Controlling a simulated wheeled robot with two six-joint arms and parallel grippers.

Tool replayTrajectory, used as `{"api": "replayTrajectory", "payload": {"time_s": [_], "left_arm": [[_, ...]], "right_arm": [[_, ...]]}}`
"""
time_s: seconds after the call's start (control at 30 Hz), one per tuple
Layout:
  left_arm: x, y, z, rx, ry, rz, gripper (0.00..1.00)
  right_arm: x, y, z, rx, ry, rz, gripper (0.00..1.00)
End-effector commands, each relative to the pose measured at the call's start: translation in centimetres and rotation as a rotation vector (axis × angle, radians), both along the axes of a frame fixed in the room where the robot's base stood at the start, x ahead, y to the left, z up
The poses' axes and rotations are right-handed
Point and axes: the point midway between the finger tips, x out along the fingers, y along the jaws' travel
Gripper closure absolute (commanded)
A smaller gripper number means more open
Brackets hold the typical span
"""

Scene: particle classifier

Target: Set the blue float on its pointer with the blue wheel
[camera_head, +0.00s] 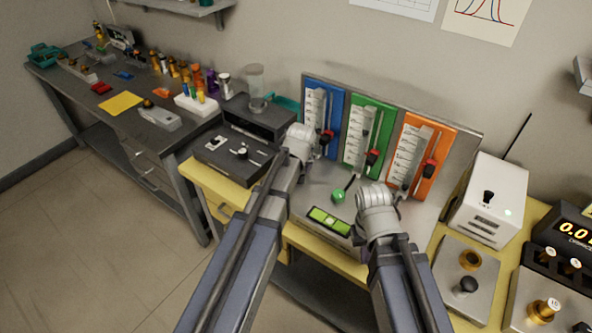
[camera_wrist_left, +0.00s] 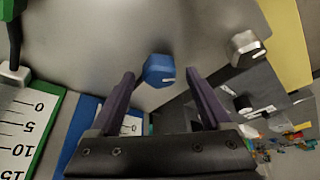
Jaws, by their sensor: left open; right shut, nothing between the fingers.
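The blue panel (camera_head: 338,97) with a white scale (camera_head: 315,108) and a clear tube stands at the left of three panels. A red-and-black pointer (camera_head: 326,138) sits low beside the tube. The blue float is too small to make out. The blue wheel (camera_wrist_left: 158,70) shows as a faceted blue knob in the left wrist view. My left gripper (camera_wrist_left: 160,75) is open, with its fingertips on either side of the wheel; contact cannot be told. Its fingers are hidden behind my arm in the head view. My right gripper (camera_head: 402,193) is shut and empty before the orange panel.
The green panel (camera_head: 386,120) and orange panel (camera_head: 440,137) stand to the right. A silver knob (camera_wrist_left: 246,48) is near the blue wheel. A white box (camera_head: 490,200) stands at right.

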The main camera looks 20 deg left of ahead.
Motion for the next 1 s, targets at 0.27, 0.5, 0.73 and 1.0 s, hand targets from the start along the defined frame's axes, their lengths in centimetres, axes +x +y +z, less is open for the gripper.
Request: {"api": "replayTrajectory", "payload": {"time_s": [0.27, 0.5, 0.73, 1.0], "left_arm": [[-0.8, -0.3, 2.3, 0.0, 0.0, -0.001, 0.18], [-1.9, -0.8, 5.4, 0.0, 0.0, 0.0, 0.18], [-2.7, -1.1, 7.2, 0.001, 0.0, 0.0, 0.18], [-2.7, -1.2, 7.1, 0.0, 0.0, 0.0, 0.18]], "right_arm": [[0.0, 0.0, 2.3, 0.0, 0.0, 0.0, 1.0], [0.0, 0.0, 5.4, 0.0, 0.0, 0.0, 1.0], [0.0, 0.0, 7.2, 0.0, 0.0, 0.0, 1.0], [0.0, 0.0, 7.1, 0.0, 0.0, 0.0, 1.0]]}}
